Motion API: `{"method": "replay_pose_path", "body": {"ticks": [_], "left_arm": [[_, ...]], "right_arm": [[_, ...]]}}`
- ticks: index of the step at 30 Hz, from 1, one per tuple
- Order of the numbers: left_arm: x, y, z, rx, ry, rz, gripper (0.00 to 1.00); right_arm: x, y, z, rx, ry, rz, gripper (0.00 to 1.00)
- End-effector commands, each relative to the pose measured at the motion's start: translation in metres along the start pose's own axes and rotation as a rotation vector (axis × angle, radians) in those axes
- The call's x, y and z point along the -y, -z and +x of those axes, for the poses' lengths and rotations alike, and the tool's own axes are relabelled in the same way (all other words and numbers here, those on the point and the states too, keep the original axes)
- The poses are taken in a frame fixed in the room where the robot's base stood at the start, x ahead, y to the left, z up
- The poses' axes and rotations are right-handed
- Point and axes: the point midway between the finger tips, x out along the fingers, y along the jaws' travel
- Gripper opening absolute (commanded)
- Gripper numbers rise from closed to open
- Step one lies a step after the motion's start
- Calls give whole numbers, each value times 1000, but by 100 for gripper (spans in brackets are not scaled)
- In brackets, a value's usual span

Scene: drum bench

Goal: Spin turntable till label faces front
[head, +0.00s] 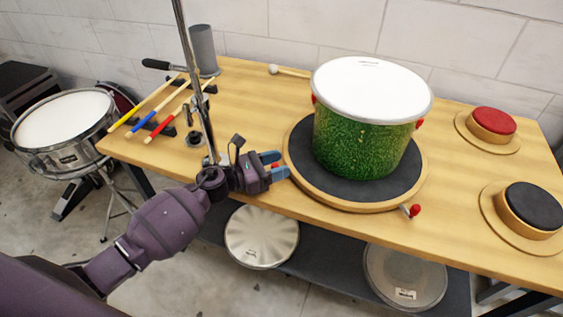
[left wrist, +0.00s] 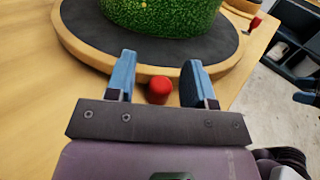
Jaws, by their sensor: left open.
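A green glitter drum (head: 360,140) with a white top stands on the round turntable (head: 298,165), which has a dark mat and a wooden rim. No label shows on the drum's visible green side. A red knob (head: 415,210) sticks out at the rim's front right. My left gripper (head: 279,165) is open at the turntable's left edge. In the left wrist view another red knob (left wrist: 158,90) sits between its open blue fingers (left wrist: 158,84), at the rim. I cannot tell whether the fingers touch it.
A metal stand pole (head: 196,80) rises behind my left gripper. Drumsticks (head: 165,115) lie at the bench's left. A red button (head: 493,122) and a black button (head: 533,207) sit at the right. A snare drum (head: 62,125) stands left of the bench.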

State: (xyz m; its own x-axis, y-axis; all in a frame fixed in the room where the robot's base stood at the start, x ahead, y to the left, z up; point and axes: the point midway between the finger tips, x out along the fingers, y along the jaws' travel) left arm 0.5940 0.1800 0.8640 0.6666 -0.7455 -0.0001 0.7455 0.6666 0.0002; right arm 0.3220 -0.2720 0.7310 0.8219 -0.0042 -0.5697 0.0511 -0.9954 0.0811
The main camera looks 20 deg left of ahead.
Motion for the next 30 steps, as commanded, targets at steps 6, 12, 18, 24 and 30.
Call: {"method": "replay_pose_path", "body": {"ticks": [6,12,18,24,30], "left_arm": [[1,0,13,-1,1,-1,49],[1,0,14,-1,1,-1,49],[1,0,13,0,1,-1,30],[0,0,13,0,1,0,0],[1,0,13,0,0,0,0]], "right_arm": [[-2,1,0,-1,1,-7,74],[-3,0,0,0,1,-11,74],[-3,0,0,0,1,-11,74],[-1,0,-1,1,0,-5,74],[1,-1,-1,2,-1,5,74]]}}
